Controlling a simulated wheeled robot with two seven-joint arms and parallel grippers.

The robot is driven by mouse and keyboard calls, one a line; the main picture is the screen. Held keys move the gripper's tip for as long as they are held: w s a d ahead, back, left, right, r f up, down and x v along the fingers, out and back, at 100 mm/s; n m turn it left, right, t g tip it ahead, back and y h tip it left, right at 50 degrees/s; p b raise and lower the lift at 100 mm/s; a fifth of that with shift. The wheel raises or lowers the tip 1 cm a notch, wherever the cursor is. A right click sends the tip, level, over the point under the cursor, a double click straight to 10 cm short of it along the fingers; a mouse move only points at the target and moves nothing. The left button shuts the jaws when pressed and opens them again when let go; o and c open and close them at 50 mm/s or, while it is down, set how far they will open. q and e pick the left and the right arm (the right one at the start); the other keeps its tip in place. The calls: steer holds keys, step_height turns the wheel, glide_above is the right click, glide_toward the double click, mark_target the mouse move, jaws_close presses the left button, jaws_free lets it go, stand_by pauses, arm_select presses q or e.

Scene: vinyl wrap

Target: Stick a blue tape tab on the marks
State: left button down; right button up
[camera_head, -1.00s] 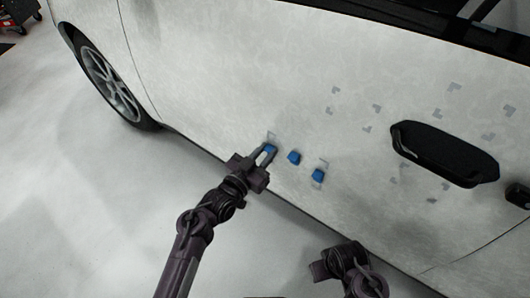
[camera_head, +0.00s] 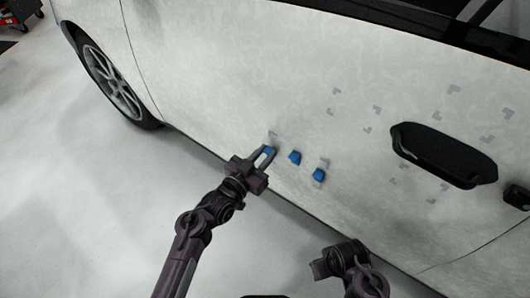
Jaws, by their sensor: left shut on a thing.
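Blue tape tabs sit on the lower part of the white car door. One blue tab (camera_head: 267,150) is at the left, between the fingers of my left gripper (camera_head: 264,156), which is shut on it at the door surface. A middle blue tab (camera_head: 294,158) and a right blue tab (camera_head: 318,175) are to its right, clear of the gripper. Grey corner marks (camera_head: 376,111) are on the door around the handle, with another mark (camera_head: 273,135) just above the held tab. My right gripper (camera_head: 318,268) is low in the picture, away from the door marks; its fingertips are unclear.
The black door handle (camera_head: 443,155) stands out from the door at the right. The car's front wheel (camera_head: 110,80) is at the upper left. The pale floor (camera_head: 90,200) is clear at the left. A red cart (camera_head: 18,15) stands far back in the upper left corner.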

arm_select(q)
steer(key=shift+s+a, duration=0.15)
steer(key=shift+s, duration=0.1)
steer(key=p+v, duration=0.4)
steer(key=v, duration=0.2)
steer(key=shift+s+a, duration=0.25)
stand_by(0.7)
